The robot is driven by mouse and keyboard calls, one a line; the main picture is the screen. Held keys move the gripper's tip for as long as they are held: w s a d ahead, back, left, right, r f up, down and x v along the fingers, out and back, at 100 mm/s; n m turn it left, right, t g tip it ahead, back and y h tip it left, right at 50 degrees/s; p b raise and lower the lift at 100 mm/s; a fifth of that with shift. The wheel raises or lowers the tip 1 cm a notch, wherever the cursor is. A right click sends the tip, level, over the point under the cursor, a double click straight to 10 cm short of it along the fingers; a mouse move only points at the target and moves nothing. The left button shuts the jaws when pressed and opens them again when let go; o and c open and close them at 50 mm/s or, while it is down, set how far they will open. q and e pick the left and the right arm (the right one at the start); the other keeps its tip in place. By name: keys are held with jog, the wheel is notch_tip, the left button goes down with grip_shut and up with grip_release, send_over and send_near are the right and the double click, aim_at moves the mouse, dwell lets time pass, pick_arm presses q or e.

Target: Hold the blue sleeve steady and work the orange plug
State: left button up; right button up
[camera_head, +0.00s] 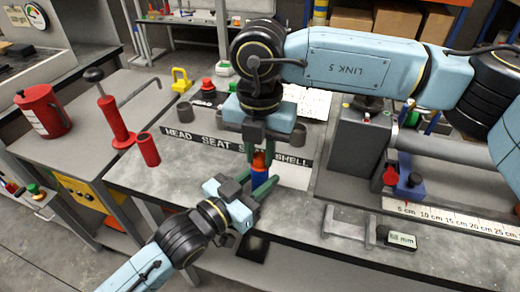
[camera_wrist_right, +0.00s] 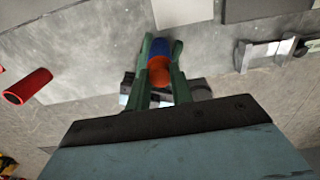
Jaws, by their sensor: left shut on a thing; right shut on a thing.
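The orange plug (camera_head: 258,160) stands upright directly above the blue sleeve (camera_head: 258,175) in the head view, in line with it. In the right wrist view the orange plug (camera_wrist_right: 160,71) and blue sleeve (camera_wrist_right: 160,47) meet end to end between green fingers. How deep the plug sits is hidden. My right gripper (camera_head: 259,162) comes down from above and is shut on the orange plug. My left gripper (camera_head: 258,184) reaches in from the lower left and is shut on the blue sleeve, its fingers partly covering it. Both parts are held near the bench's front edge.
The grey bench (camera_head: 160,180) carries a label strip (camera_head: 190,142) reading HEAD SEAT and SHELL. A red cylinder (camera_head: 148,149) stands at left. A grey fixture (camera_head: 345,224) and a 68 mm display (camera_head: 401,240) lie at right, by a centimetre scale (camera_head: 450,215).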

aim_at(260, 156)
grip_shut()
jog(key=shift+r, duration=0.7)
jog(key=shift+r, duration=2.1)
pick_arm(q)
jog(key=o, duration=1.1)
jog(key=v, duration=1.2)
